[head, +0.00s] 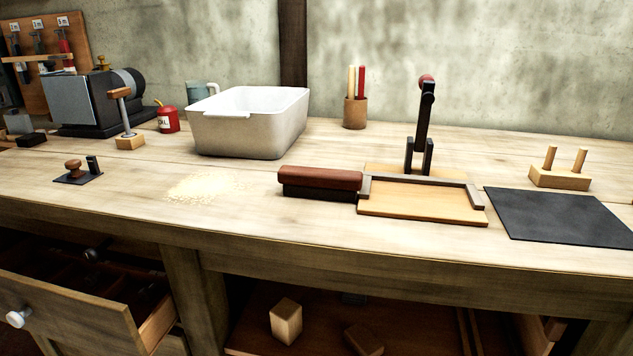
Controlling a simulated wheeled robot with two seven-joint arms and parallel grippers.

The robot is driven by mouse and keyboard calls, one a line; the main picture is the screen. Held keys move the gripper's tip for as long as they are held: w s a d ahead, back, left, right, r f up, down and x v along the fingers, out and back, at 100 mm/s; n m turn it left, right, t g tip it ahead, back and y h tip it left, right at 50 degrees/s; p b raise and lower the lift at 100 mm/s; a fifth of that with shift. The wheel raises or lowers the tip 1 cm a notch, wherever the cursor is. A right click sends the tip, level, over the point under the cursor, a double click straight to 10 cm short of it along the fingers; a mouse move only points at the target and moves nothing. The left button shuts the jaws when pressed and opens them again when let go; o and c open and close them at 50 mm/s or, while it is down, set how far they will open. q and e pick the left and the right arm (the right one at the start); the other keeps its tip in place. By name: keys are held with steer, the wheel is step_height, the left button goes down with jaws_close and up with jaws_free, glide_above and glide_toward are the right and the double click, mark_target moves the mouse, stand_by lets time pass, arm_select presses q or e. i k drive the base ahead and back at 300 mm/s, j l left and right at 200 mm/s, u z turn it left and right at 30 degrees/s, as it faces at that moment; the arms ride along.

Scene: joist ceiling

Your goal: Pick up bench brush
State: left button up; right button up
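The bench brush (320,179) lies on the workbench near the middle of the head view. It has a reddish-brown wooden back on top and dark bristles underneath. Its right end is close to the corner of a wooden framed board; I cannot tell whether they touch. A patch of pale sawdust (208,186) lies on the bench to the left of the brush. Neither of my grippers shows in the head view.
A white tub (249,123) stands behind the brush. The framed board (422,199) with an upright lever (425,115) is to its right, then a black mat (560,216). An open drawer (70,310) juts out at lower left. Bench front below the brush is clear.

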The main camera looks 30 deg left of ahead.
mark_target(320, 183)
steer(key=u, duration=1)
